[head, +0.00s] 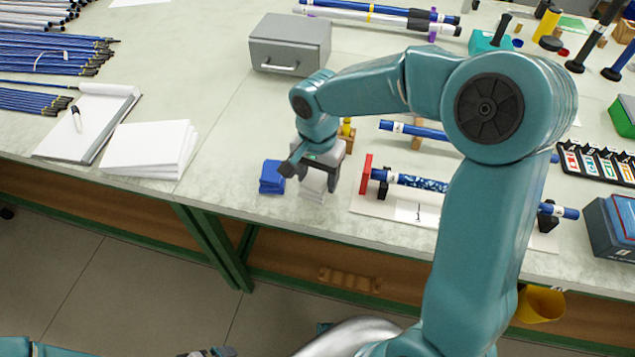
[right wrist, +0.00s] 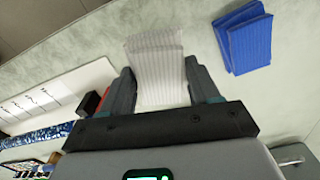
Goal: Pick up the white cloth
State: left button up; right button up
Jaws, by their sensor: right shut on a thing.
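The white cloth (head: 312,186) is folded, ribbed and near the front edge of the bench. It also shows in the right wrist view (right wrist: 160,72), between the two fingers. My right gripper (head: 310,178) points down at it and is shut on it, with a finger on each side. I cannot tell whether the cloth is clear of the bench top. Blue folded cloths (head: 271,177) lie just left of it, apart from the gripper. My left gripper (head: 210,352) shows only in part at the bottom edge; its fingers are not clear.
A rod with a blue patterned sleeve (head: 418,182) rests on a white board (head: 372,205) with a red block, right of the cloth. A grey box (head: 289,43) stands behind. White paper (head: 150,148) lies left. Bare bench top lies between paper and blue cloths.

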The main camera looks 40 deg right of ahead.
aim_at(317, 177)
notch_tip(317, 177, up, 16)
jog(key=p, duration=0.2)
jog(key=shift+r, duration=0.15)
jog(key=o, duration=0.5)
jog(key=c, duration=0.4)
